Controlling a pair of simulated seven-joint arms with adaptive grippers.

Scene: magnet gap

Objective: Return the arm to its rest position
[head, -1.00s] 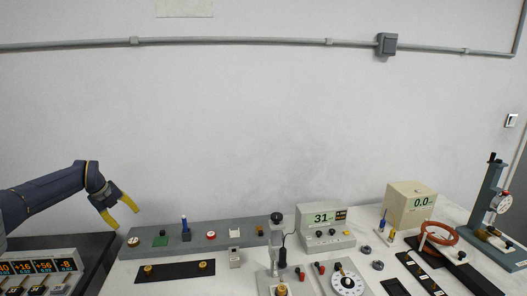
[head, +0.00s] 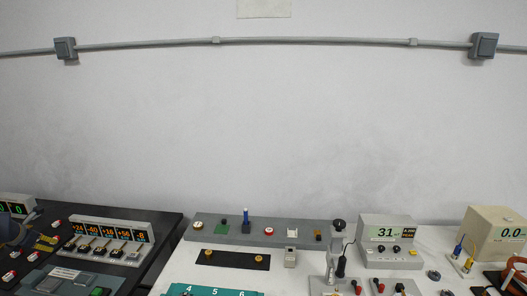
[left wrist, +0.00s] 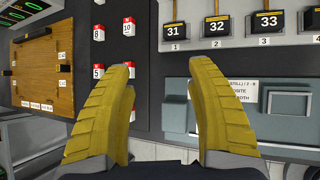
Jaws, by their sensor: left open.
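My left gripper (head: 45,243) shows at the far left edge of the head view, low over the dark bench, with much of its arm cut off by the frame. In the left wrist view its two yellow fingers (left wrist: 164,95) stand well apart with nothing between them. The gripper is open and empty. My right gripper is in neither view.
A panel with orange number displays (head: 110,230) stands on the dark bench (head: 165,222) beside the left gripper. The white table holds a grey rail (head: 205,222), a meter reading 31 (head: 388,235) and a beige box (head: 490,232).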

